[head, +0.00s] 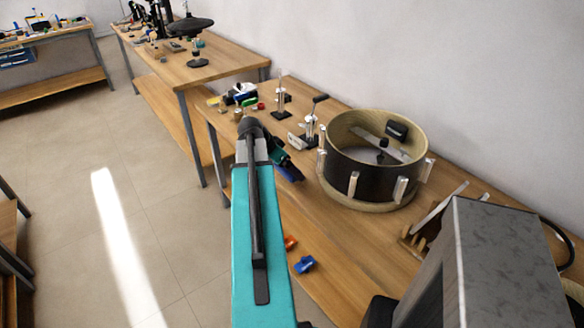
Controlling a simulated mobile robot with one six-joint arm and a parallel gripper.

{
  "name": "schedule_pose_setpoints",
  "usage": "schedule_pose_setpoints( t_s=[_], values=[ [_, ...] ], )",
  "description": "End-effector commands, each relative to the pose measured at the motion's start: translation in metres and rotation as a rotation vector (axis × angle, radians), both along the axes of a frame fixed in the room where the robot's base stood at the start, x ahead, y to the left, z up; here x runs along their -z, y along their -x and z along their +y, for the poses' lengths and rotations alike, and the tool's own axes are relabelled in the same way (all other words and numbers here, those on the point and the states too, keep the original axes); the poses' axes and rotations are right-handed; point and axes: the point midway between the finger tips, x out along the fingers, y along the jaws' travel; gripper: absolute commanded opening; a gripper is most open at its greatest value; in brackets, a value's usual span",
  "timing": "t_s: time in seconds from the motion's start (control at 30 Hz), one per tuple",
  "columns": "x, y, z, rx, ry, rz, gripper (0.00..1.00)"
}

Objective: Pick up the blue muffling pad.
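A small blue piece (305,264), which looks like the blue muffling pad, lies on the wooden workbench (335,285) near its front edge, just right of my teal arm link. A small orange piece (290,242) lies just beyond it, partly hidden by the arm. My gripper cannot be made out; my arm link fills the lower middle of the view and may hide it.
An open drum shell (374,177) stands on the bench, with a black piece (397,131) on its inner wall. A dark blue and black item (287,170) lies beside the arm. Metal stands (281,103) are farther back. A wooden rack (420,237) stands at right.

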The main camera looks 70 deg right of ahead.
Motion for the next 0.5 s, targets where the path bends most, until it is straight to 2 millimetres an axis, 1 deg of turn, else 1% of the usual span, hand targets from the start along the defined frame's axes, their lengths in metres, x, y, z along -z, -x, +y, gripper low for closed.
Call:
schedule_pose_setpoints(
  t_s=[0.03, 0.17, 0.5],
  values=[
    [0.001, -0.001, 0.009, -0.001, 0.001, 0.0, 0.71],
    [-0.001, -0.007, 0.029, -0.002, 0.002, -0.001, 0.71],
    [-0.006, -0.025, 0.09, -0.002, 0.001, 0.0, 0.71]
  ],
)
